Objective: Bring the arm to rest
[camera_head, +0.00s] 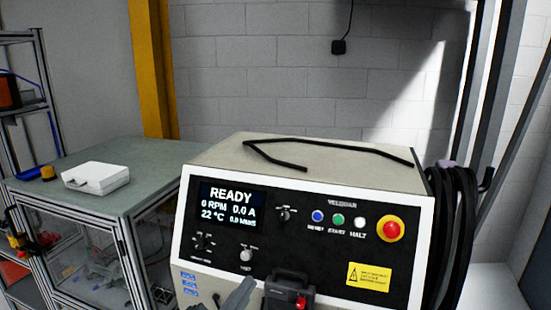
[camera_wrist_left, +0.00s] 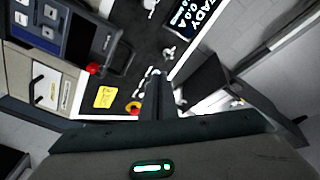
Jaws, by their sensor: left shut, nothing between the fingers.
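The tip of my left gripper (camera_head: 238,296) shows at the bottom edge of the head view, in front of the control box's black panel. In the left wrist view its fingers (camera_wrist_left: 157,82) are together with nothing between them, and the panel lies beyond them. Most of the left arm is out of the head view. My right gripper is not in view.
The control box (camera_head: 310,165) has a lit READY screen (camera_head: 231,205), several knobs and buttons, and a red stop button (camera_head: 390,229). A black device with a red knob (camera_head: 290,288) stands close right of my gripper. A white case (camera_head: 96,176) lies on the left bench.

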